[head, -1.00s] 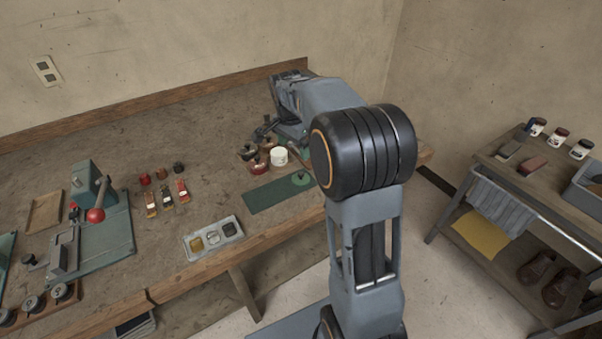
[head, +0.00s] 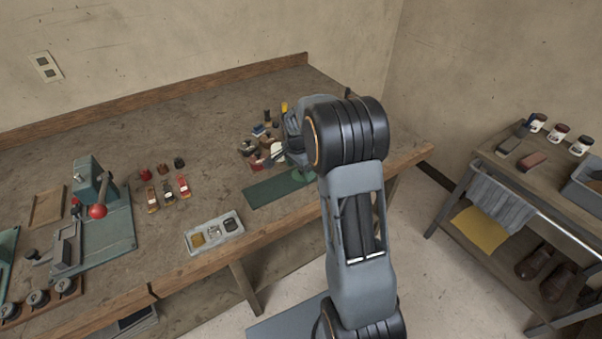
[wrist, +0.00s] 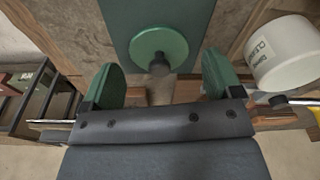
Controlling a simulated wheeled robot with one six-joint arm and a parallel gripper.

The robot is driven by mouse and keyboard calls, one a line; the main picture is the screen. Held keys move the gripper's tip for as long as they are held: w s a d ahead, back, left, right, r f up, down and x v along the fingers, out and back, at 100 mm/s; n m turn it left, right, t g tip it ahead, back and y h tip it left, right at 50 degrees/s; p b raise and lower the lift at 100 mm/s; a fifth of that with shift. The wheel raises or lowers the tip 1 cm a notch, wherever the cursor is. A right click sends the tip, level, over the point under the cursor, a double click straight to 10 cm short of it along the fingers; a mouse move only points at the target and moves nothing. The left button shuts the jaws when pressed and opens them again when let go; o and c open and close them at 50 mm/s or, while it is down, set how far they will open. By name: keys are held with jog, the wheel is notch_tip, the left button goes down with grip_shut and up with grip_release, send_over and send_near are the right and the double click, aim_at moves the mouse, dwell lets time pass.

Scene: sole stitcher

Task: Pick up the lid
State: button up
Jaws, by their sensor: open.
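The lid (wrist: 158,45) is a round green disc with a dark knob, lying on the dark green mat (wrist: 122,22). In the wrist view it is just beyond my fingertips, roughly centred between them. In the head view a bit of the lid (head: 299,175) shows at the mat's right end, partly hidden by my arm. My gripper (wrist: 163,80) is open and empty, its two green-padded fingers apart and short of the lid. In the head view my arm hides most of the gripper.
A white jar labelled as cleaner (wrist: 283,55) stands close to the right of my right finger in the wrist view. A grey tray (head: 212,234) is near the bench's front edge. The mat's left part is clear.

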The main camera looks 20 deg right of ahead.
jog(key=shift+d+f, duration=0.1)
jog(key=shift+f, duration=0.45)
jog(key=shift+c, duration=0.2)
jog(key=c, duration=0.8)
jog(key=shift+r, duration=0.1)
